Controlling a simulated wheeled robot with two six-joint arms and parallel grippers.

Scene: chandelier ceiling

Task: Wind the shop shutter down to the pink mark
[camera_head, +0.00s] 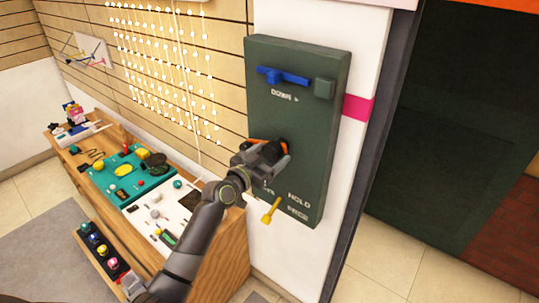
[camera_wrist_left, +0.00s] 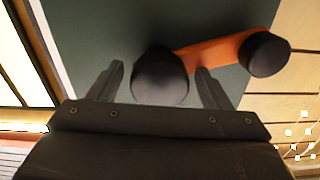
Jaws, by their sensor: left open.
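A dark green control box (camera_head: 295,120) hangs on a white post. It carries an orange crank (camera_head: 262,143), mostly hidden by my gripper. In the left wrist view, the crank's orange arm (camera_wrist_left: 215,52) joins two black round parts. My left gripper (camera_head: 270,158) is open at the crank; in its wrist view one black round part (camera_wrist_left: 160,76) sits between the fingers, and I cannot tell whether they touch it. The other black part (camera_wrist_left: 264,54) is outside them. The pink mark (camera_head: 358,107) is on the post. A dark green surface (camera_head: 450,120), perhaps the shutter, fills the right.
The box also has a blue lever (camera_head: 284,76) above "DOWN" and a yellow lever (camera_head: 270,211) near "HOLD" and "FREE". A wooden counter (camera_head: 225,262) with small goods stands at left. White strings of beads (camera_head: 165,75) hang on the slatted wall. Tiled floor (camera_head: 375,262) shows lower right.

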